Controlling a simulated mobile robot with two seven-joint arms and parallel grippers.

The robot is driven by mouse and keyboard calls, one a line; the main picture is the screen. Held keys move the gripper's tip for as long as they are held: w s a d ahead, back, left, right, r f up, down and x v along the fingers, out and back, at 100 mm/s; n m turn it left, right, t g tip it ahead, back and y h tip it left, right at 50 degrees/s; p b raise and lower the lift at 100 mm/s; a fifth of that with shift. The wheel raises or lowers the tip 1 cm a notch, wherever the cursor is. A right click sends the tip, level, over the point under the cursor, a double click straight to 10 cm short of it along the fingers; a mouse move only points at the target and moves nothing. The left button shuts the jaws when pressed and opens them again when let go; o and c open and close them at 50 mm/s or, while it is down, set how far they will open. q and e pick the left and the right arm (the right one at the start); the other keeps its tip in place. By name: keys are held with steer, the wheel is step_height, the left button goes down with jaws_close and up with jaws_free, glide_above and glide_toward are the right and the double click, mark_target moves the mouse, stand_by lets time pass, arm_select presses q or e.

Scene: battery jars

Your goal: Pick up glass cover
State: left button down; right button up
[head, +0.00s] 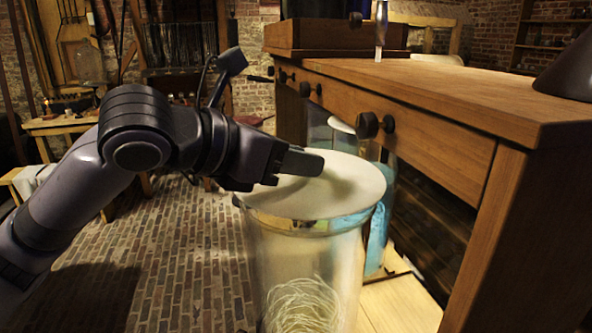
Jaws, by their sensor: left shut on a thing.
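The glass cover (340,198) is a pale, round, frosted disc. It lies flat across the top of a large glass jar (300,262), and I cannot tell whether it is touching the rim or slightly raised. A coil of pale strands lies in the bottom of the jar. My left gripper (300,168) reaches in from the left over the cover and is shut on it at its left part. The fingers hide the part of the cover beneath them. My right gripper is not in view.
A wooden workbench (425,108) with dark drawer knobs stands close on the right. Another glass jar with blue contents (378,230) stands behind the first, beside the bench. A wooden board (400,295) lies under the jars. The brick floor (165,255) at the left is open.

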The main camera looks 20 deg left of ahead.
arm_select(q)
steer(key=shift+r, duration=0.95)
steer(key=s+a+r+b, duration=0.1)
steer(key=s+a, duration=0.4)
steer(key=s, duration=0.2)
steer(key=s+a+r+b, duration=0.1)
steer(key=s+a+b, duration=0.1)
steer(key=s+a, duration=0.3)
steer(key=s, duration=0.3)
steer(key=shift+r, duration=0.25)
steer(key=s+a+b, duration=0.8)
steer(key=a+b, duration=0.2)
steer(key=a, duration=0.1)
steer(key=shift+a, duration=0.3)
